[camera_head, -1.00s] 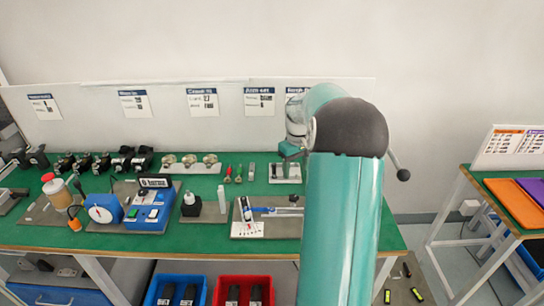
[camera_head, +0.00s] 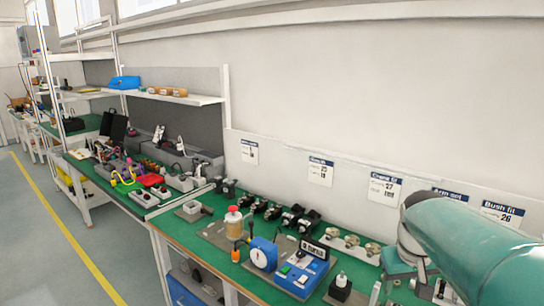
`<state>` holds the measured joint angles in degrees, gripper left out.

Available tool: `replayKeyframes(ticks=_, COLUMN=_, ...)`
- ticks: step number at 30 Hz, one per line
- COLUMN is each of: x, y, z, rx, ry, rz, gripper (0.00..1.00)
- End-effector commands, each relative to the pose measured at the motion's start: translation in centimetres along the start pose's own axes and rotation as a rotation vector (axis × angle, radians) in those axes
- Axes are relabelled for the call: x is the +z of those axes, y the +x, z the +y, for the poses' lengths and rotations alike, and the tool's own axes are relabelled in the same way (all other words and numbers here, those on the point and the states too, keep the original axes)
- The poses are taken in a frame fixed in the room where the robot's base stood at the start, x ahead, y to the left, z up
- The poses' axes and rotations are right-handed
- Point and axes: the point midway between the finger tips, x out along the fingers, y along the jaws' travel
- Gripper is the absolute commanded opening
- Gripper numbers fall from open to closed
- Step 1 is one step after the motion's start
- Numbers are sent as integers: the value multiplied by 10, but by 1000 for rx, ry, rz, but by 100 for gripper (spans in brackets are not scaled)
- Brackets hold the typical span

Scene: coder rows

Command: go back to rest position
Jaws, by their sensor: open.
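My teal arm (camera_head: 470,245) fills the lower right of the head view, bent over the right part of the green workbench. Its grey joint (camera_head: 405,228) is on the left side of the arm. My gripper (camera_head: 408,276) shows only in part below that joint, small and at the right edge of the visible bench. It is open, and I see nothing held in it. Its fingertips are hard to make out against the parts behind.
A second bench (camera_head: 115,190) with shelves stands further left. The floor (camera_head: 50,240) at left is clear, with a yellow line.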

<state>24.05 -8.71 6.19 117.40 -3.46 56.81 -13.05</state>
Motion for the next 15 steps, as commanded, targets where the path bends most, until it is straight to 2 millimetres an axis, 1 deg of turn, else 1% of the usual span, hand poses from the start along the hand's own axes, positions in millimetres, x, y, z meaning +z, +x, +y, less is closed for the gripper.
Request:
replayKeyframes(ticks=1, x=11, y=-12, z=-17, rx=-2, ry=-9, rz=29, gripper=55)
replayKeyframes(ticks=3, x=26, y=-22, z=-37, rx=-10, ry=-12, rz=63, gripper=55)
replayKeyframes(ticks=5, x=40, y=-30, z=-53, rx=-19, ry=-16, rz=94, gripper=55)
replayKeyframes(ticks=6, x=49, y=-35, z=-62, rx=-26, ry=-17, rz=113, gripper=55)
replayKeyframes(ticks=12, x=99, y=-48, z=-104, rx=-84, ry=-23, rz=206, gripper=55)
replayKeyframes(ticks=15, x=119, y=-49, z=-118, rx=-115, ry=-23, rz=240, gripper=55)
